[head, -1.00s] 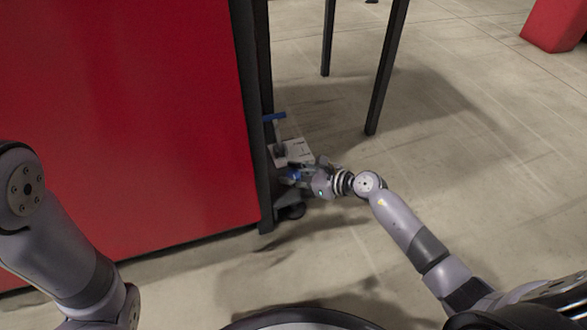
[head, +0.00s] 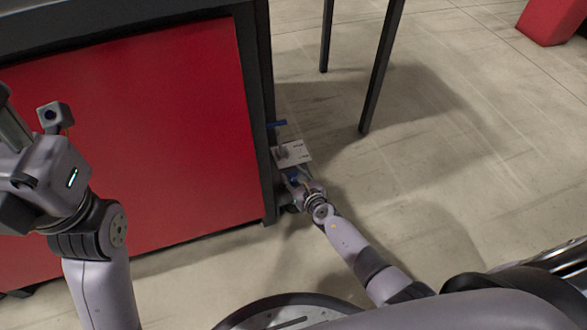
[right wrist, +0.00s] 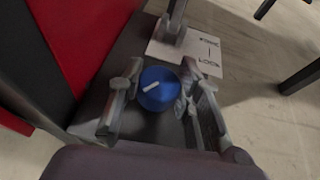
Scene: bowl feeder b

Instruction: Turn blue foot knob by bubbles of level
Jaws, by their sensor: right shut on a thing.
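The blue foot knob (right wrist: 160,88) is round with a white mark line on top; the mark slants in the right wrist view. My right gripper (head: 297,182) is shut on the knob, one finger on each side of it, low by the foot of the red cabinet. In the head view the knob is mostly hidden by the gripper. My left gripper (head: 12,130) is raised at the left edge, partly cut off; its jaw opening is unclear. No level or bubbles can be made out.
A white plate with lettering (head: 293,153) lies just behind the knob; LOCK is readable in the right wrist view. The red cabinet (head: 150,130) with black frame stands left.

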